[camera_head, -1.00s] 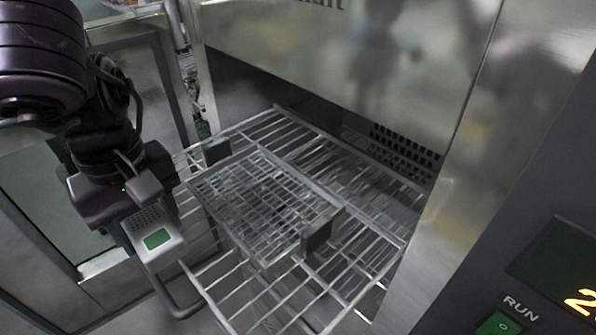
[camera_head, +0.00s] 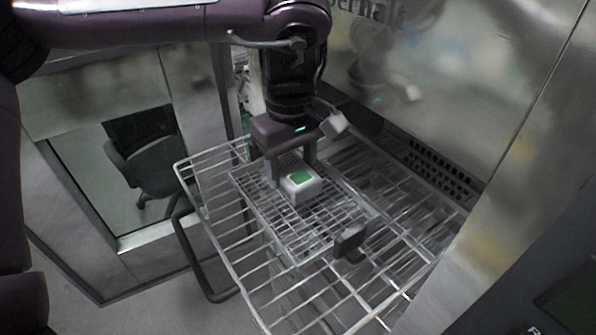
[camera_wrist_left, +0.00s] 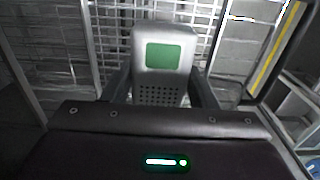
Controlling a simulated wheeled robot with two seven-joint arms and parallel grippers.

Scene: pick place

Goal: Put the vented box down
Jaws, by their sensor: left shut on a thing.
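The vented box (camera_head: 302,186) is small and pale grey, with a green patch on one face. In the left wrist view the vented box (camera_wrist_left: 163,58) also shows rows of small dark vent holes. My left gripper (camera_head: 291,172) is shut on it, with a finger on each side. The box is over the left part of a flat wire basket (camera_head: 262,214) that sits on the pulled-out wire rack (camera_head: 222,236). I cannot tell whether the box touches the basket. My right gripper is not in view.
A dark block-shaped handle (camera_head: 349,242) stands at the basket's near right side. A steel wall (camera_head: 520,130) rises on the right. A dark chair (camera_head: 158,168) is beyond the glass at left. The rest of the basket is bare.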

